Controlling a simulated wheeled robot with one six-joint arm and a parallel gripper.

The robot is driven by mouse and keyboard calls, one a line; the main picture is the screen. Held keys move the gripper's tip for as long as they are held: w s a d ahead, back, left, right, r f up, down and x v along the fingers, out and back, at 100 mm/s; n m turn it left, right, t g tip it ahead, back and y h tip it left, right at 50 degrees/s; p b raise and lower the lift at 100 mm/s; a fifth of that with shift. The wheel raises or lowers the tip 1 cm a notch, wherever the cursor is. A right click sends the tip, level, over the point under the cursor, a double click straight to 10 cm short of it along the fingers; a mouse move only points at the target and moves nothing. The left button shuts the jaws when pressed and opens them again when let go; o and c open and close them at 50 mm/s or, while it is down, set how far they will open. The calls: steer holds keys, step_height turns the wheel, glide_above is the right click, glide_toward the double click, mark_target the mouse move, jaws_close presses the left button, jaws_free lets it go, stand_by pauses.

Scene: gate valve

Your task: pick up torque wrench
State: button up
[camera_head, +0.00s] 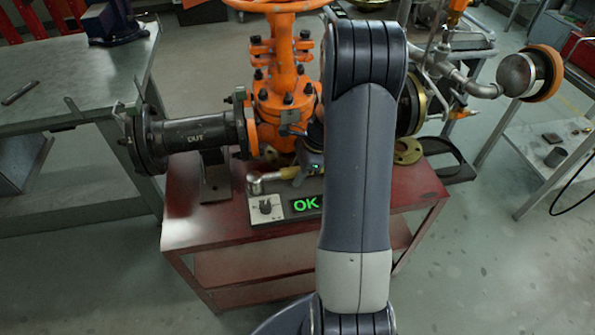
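A tool that looks like the torque wrench (285,174) lies on the red table, just behind the box with the green "OK" display. It has a silver round head at its left end and a tan shaft running right. My arm comes from the bottom and rises in front of the table, hiding the wrench's right part. My gripper (311,165) is low over the table at the wrench's right side, mostly hidden by my arm. Its fingers are too small and covered to tell whether they touch or hold the wrench.
The orange gate valve (282,100) with a black "DUT" pipe (200,134) stands on the red table (185,215), close behind my gripper. The "OK" box (270,209) sits at the table's front. A grey workbench (60,90) is left; a metal cart (550,150) is right.

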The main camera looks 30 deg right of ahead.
jaws_close()
steer(key=shift+r, duration=0.1)
stand_by(0.4)
